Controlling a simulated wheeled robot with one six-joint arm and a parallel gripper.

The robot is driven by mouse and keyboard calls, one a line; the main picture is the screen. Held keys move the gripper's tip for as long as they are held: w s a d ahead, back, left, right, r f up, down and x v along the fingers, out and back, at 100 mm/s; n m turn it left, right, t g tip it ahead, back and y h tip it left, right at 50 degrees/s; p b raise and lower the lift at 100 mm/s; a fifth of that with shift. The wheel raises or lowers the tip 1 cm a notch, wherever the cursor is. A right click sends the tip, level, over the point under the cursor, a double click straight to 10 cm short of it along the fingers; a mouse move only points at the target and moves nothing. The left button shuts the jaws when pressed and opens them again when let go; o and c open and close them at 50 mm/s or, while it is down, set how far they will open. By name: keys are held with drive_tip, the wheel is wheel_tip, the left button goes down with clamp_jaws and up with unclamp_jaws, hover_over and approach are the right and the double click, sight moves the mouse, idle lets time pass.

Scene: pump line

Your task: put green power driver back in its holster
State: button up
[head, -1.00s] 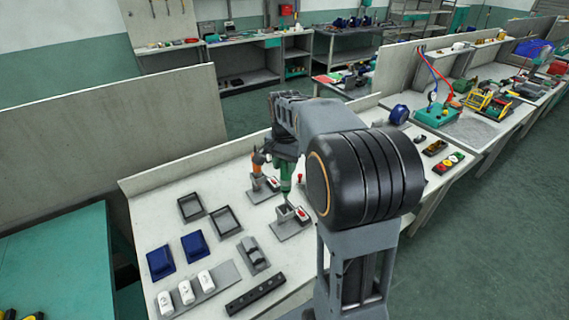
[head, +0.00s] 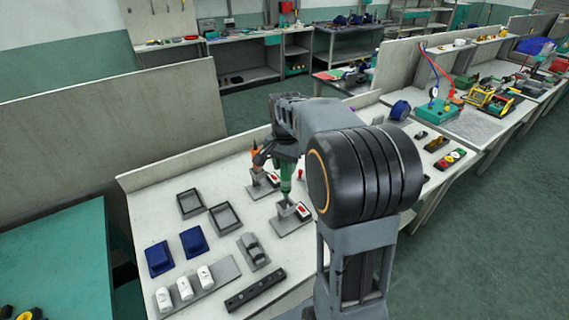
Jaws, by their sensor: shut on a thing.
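The green power driver (head: 286,178) hangs upright, nose down, from my gripper (head: 285,155), which is shut on its upper part. My own arm partly hides the jaws. A grey holster stand (head: 292,220) with a red and white block on its base is directly under the driver. The driver's nose is at the holster's top; I cannot tell whether it is inside. An orange driver (head: 258,158) stands upright in a similar stand (head: 262,190) just behind and left.
On the light bench (head: 160,210), two dark empty trays (head: 226,219), two blue blocks (head: 193,241), a grey fixture (head: 253,250), white parts (head: 184,288) and a black bar (head: 255,289) lie left and in front.

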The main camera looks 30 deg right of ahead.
sight(285, 174)
drive_tip(key=shift+f+b, duration=1.05)
drive_tip(key=shift+f, duration=0.9)
drive_tip(key=shift+f+b, duration=2.05)
drive_tip(key=shift+f, duration=0.8)
drive_tip(key=o, duration=1.1)
drive_tip(key=shift+c, duration=0.2)
drive_tip(key=shift+r+p, duration=2.6)
drive_tip(key=shift+r, duration=0.45)
